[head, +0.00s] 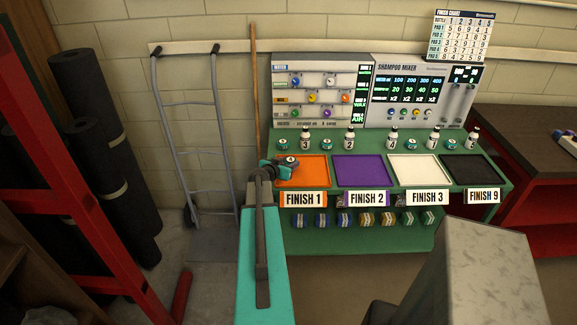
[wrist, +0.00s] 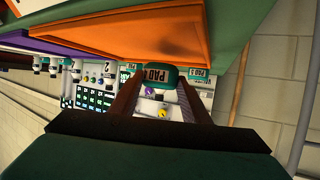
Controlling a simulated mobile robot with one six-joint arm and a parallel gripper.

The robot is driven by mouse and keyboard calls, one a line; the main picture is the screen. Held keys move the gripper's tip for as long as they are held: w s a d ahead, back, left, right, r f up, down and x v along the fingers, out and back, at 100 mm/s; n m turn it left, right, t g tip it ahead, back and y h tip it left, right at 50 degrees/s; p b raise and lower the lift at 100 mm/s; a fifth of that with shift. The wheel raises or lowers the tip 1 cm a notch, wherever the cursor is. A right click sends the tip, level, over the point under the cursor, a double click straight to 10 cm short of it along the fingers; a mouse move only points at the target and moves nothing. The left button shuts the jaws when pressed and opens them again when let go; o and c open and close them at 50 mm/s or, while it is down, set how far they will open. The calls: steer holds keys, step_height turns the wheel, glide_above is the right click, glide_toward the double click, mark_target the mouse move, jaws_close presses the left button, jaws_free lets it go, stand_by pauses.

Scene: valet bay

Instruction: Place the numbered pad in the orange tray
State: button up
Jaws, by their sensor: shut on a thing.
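My gripper (head: 280,167) is shut on a teal pad (head: 290,161) with a dark part and a white number disc, too small to read. The pad is over the left back part of the orange tray (head: 314,172), labelled FINISH 1; I cannot tell whether it touches the tray. In the wrist view, which is upside down, my gripper (wrist: 158,92) has a finger on each side of the pad (wrist: 161,73), whose side shows the word PAD; its number is hidden or unclear. The orange tray (wrist: 125,35) fills the area above it.
Purple (head: 364,171), white (head: 417,169) and black (head: 473,168) trays stand to the right. Behind them is a row of bottles (head: 392,137) and teal pads (head: 327,144), below the shampoo mixer (head: 405,95). A hand truck (head: 200,130) leans at the left wall.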

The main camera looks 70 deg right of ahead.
steer(key=shift+f+p, duration=0.35)
steer(key=shift+f, duration=0.7)
steer(key=shift+f+b, duration=0.1)
steer(key=shift+b, duration=0.2)
steer(key=o, duration=1)
steer(key=shift+p, duration=0.3)
steer(key=shift+a+r, duration=0.25)
steer(key=shift+a, duration=0.15)
steer(key=shift+b+v, duration=1.35)
steer(key=shift+v, duration=1.35)
steer(key=shift+b+v, duration=0.95)
steer(key=shift+v, duration=1.9)
